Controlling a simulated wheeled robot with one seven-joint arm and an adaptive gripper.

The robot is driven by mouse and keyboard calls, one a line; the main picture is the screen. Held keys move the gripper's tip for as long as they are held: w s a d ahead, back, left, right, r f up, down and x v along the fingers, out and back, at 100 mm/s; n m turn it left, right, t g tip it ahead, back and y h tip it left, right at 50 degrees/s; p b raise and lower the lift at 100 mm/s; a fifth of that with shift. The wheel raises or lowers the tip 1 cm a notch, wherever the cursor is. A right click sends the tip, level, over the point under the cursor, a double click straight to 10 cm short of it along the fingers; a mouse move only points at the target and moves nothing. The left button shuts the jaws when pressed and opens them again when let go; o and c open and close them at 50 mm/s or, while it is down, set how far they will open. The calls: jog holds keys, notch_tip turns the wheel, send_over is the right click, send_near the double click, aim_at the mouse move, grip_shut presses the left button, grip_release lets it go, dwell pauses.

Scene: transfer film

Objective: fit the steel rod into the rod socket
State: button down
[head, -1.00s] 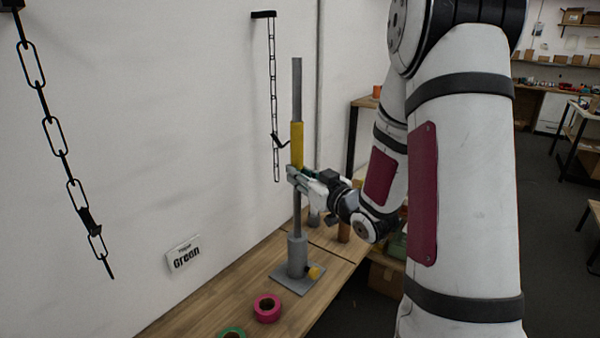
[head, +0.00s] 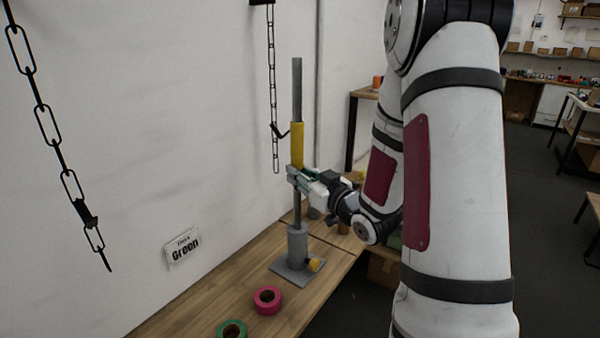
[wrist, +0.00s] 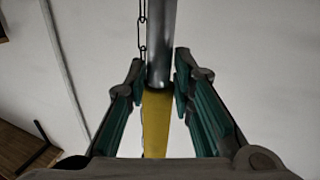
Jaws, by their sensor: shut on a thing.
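The steel rod (head: 297,90) stands upright with a yellow band (head: 297,145) partway up. My gripper (head: 294,177) is shut on the rod just below the band. In the wrist view, the rod (wrist: 161,45) and its yellow band (wrist: 156,120) show between the fingers (wrist: 160,85). The rod socket (head: 297,245) is a grey upright tube on a square plate on the bench, with a yellow knob low on its right. The rod's lower part lines up with the socket mouth and appears to enter it. Its lower end is hidden.
A pink tape roll (head: 267,300) and a green tape roll (head: 232,329) lie on the wooden bench (head: 195,310) in front of the socket. Black chains (head: 62,150) hang along the wall at left and behind the rod. A sign (head: 183,245) is on the wall.

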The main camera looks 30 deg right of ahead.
aim_at(300, 138)
jog(key=shift+f, duration=0.25)
jog(key=c, duration=1.3)
grip_release()
notch_tip(300, 138, up, 10)
